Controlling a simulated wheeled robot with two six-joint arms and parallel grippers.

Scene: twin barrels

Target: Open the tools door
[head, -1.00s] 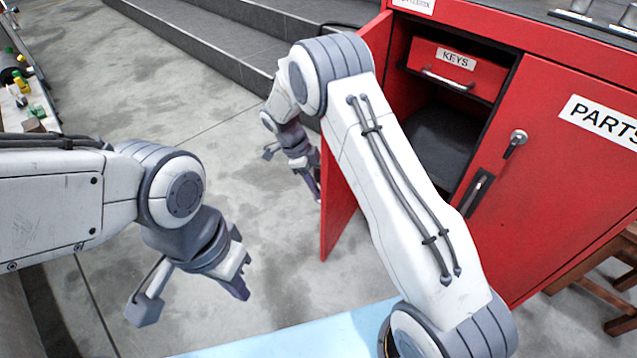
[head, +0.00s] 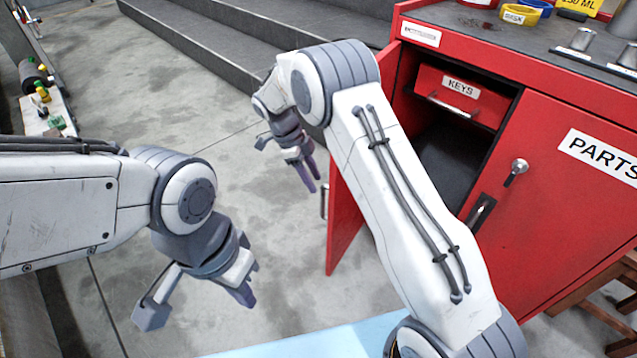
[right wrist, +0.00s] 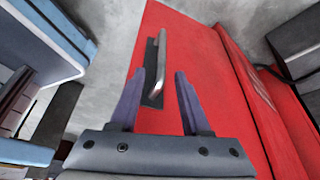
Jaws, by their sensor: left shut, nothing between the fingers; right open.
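A red cabinet door (head: 346,215) stands swung out from the cabinet's left compartment, partly hidden behind my right arm; no label on it is readable. Its metal bar handle (head: 324,201) is on the outer face and also shows in the right wrist view (right wrist: 161,62). My right gripper (head: 306,174) is open and empty, in front of that outer face. In the right wrist view its fingertips (right wrist: 158,73) appear either side of the handle's line, with the handle beyond them. My left gripper (head: 248,294) is shut and empty, low over the floor at left.
The open compartment holds a drawer marked KEYS (head: 459,95) above a dark empty space. A closed PARTS door (head: 560,200) is to the right. A stool (head: 590,305) stands at far right.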

